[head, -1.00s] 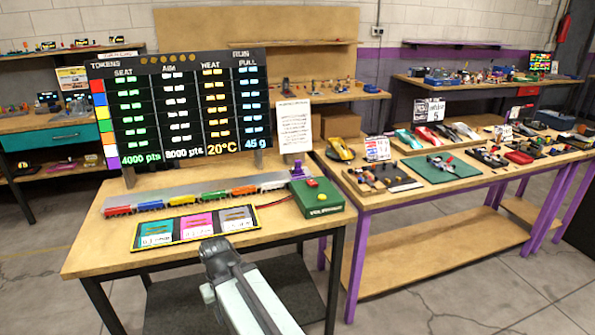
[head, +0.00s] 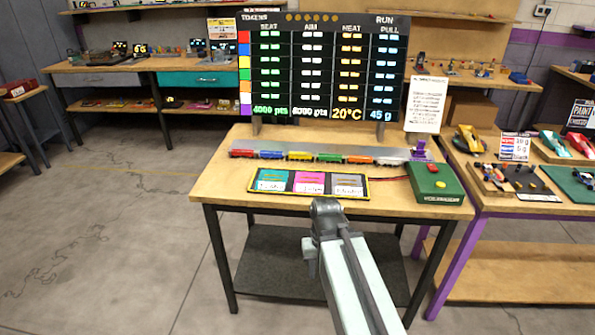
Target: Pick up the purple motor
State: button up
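A row of small coloured motors lies along a grey strip (head: 300,147) on the near wooden table. From left to right are red (head: 241,153), blue (head: 270,154), yellow (head: 300,156), green (head: 329,157), orange (head: 359,159) and white (head: 388,161) ones. At the strip's right end is a purple piece (head: 420,151), upright in shape; I cannot tell whether it is the purple motor or a fixture.
A mat with teal, pink and grey pads (head: 310,183) lies before the strip. A green box (head: 434,183) with red and yellow buttons sits at right. A scoreboard (head: 320,70) and paper sign (head: 426,104) stand behind. A purple-legged table (head: 500,200) adjoins at right. Floor is free at left.

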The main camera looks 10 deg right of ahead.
aim_at(418, 151)
jog(key=u, duration=3.5)
jog(key=k, duration=1.85)
jog(key=z, duration=1.8)
jog(key=i, duration=1)
